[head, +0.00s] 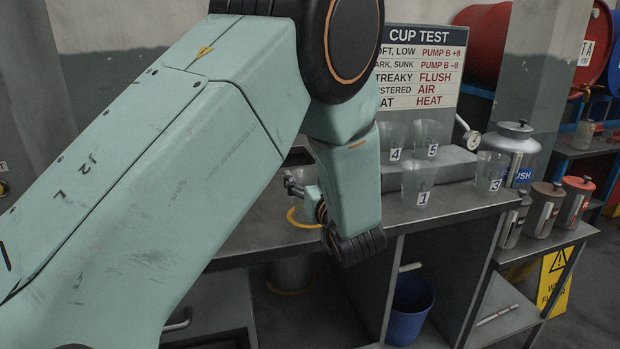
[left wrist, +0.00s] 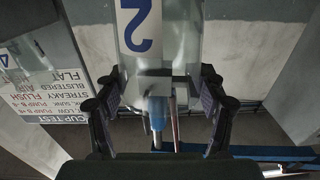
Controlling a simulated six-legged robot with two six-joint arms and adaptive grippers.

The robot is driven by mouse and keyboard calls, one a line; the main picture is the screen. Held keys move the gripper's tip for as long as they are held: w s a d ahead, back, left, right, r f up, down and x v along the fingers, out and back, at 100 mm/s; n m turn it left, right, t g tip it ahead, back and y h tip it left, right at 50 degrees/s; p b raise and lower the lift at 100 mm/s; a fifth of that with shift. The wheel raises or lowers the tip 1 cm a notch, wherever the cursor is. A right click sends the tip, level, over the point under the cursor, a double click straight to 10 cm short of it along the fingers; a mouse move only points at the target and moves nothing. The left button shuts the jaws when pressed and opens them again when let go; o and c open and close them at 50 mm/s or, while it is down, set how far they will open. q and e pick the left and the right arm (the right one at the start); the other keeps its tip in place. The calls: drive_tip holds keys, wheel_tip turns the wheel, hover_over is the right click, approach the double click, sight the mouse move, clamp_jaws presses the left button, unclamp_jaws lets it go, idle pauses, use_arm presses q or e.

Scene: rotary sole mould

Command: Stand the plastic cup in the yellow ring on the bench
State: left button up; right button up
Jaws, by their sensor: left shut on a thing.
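The plastic cup (left wrist: 180,45) is clear with a white label reading 2, upside down in the left wrist view. It stands between the two fingers of my left gripper (left wrist: 160,88), which is shut on it. In the head view my left gripper (head: 296,187) is mostly hidden behind my own arm, over the bench near the yellow ring (head: 291,217). Only the left and lower parts of the ring show. The cup is hard to make out there, and I cannot tell whether it touches the bench. My right gripper is not in view.
The CUP TEST board (head: 421,65) stands behind. A metal can (head: 511,150) and lidded canisters are farther right.

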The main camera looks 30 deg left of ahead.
use_arm(q)
drive_tip(key=shift+s+d+f, duration=0.1)
drive_tip(key=shift+s+d, duration=0.05)
drive_tip(key=o, duration=0.4)
drive_tip(key=shift+d, duration=0.1)
drive_tip(key=shift+c, duration=0.2)
drive_tip(key=o, duration=0.4)
drive_tip(key=shift+f, duration=0.1)
drive_tip(key=shift+r, duration=0.3)
drive_tip(key=shift+f, duration=0.1)
